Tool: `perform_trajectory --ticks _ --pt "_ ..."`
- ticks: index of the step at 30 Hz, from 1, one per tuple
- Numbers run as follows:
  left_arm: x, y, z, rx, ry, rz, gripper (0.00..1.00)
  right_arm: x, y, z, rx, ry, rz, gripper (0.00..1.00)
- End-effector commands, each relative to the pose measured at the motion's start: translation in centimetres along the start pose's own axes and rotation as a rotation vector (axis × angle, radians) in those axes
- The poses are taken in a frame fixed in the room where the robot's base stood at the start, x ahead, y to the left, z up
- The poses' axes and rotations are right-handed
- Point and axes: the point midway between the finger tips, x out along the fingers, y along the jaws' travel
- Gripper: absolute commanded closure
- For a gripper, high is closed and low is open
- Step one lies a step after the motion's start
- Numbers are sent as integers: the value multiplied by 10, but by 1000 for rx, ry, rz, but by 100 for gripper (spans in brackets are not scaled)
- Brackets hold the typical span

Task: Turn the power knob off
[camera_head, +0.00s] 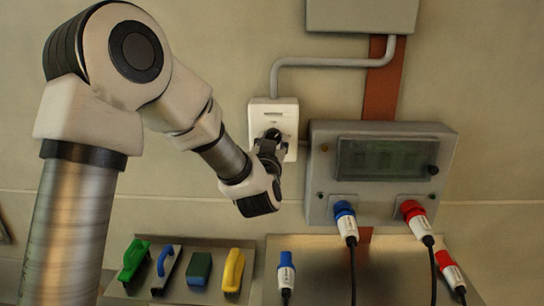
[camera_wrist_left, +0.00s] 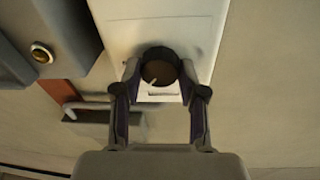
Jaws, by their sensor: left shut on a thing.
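The power knob (camera_wrist_left: 159,72) is a dark round knob with a pale pointer mark, on the front of a white wall box (camera_head: 274,110). The white box also shows in the left wrist view (camera_wrist_left: 120,25). My left gripper (camera_head: 268,140) reaches the lower part of the box. In the left wrist view my left gripper (camera_wrist_left: 159,85) has one finger on each side of the knob and is shut on it. The pale mark points toward the lower left in that view. In the head view the gripper hides the knob. My right gripper is not in view.
Right of the white box is a grey panel (camera_head: 322,205) with a dark window and blue (camera_head: 344,210) and red (camera_head: 411,209) plugs. A grey conduit (camera_head: 325,62) runs above. Below are several coloured handles, such as a yellow one (camera_head: 233,271), and loose connectors.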

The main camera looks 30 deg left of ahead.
Motion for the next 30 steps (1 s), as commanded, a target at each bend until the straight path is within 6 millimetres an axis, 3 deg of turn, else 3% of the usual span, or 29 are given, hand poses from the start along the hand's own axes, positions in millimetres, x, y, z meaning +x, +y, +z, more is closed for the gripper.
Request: perform_trajectory --ticks 1,15,30 --pt "-1 1 7 -41 4 -5 93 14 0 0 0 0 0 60" --pt "-1 2 6 -467 33 -48 93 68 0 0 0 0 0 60" --pt "0 3 3 -699 45 -73 93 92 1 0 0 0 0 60"
